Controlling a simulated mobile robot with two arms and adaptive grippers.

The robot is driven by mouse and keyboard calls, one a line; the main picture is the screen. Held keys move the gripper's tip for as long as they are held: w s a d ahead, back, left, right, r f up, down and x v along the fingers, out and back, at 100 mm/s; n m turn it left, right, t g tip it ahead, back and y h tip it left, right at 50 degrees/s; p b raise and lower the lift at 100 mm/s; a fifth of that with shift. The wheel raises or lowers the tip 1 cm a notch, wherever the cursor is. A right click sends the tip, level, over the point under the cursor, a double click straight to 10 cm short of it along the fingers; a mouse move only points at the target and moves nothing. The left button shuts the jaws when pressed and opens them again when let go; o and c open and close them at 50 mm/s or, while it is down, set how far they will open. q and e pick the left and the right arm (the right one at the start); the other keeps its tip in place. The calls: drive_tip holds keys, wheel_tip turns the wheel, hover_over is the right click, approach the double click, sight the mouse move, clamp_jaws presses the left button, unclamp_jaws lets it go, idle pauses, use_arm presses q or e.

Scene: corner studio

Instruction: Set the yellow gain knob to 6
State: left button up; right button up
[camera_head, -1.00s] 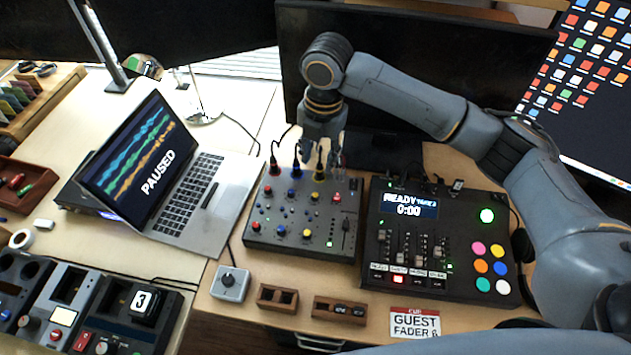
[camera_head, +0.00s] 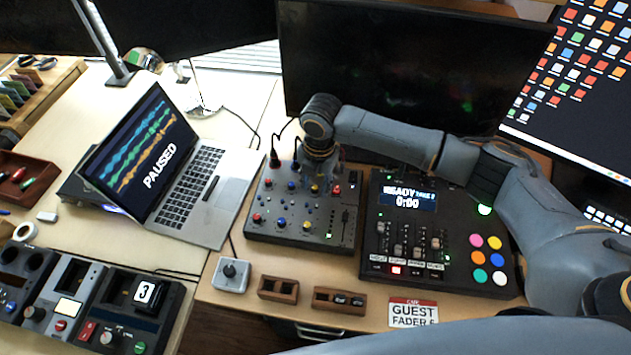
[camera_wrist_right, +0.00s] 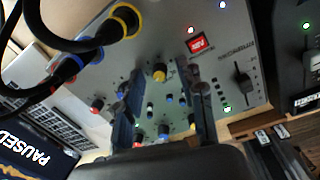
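The mixer (camera_head: 340,245) is a grey panel with red, blue and yellow knobs. An upper yellow knob (camera_head: 314,189) sits just below my right gripper (camera_head: 321,176). It also shows in the right wrist view (camera_wrist_right: 159,72), between and slightly beyond the two dark fingers of the right gripper (camera_wrist_right: 163,88). The fingers are apart with nothing clasped. A lower yellow knob (camera_head: 307,226) shows clear of the gripper. I cannot read the labels or the knob's setting. My left gripper is not in view.
Cables with a yellow-ringed plug (camera_wrist_right: 126,20) enter the mixer's back edge close to the gripper. A laptop (camera_head: 205,185) stands left, a black recorder deck (camera_head: 440,235) right. A grey knob box (camera_head: 231,275) and wooden blocks (camera_head: 278,289) lie in front.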

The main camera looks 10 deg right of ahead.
clamp_jaws()
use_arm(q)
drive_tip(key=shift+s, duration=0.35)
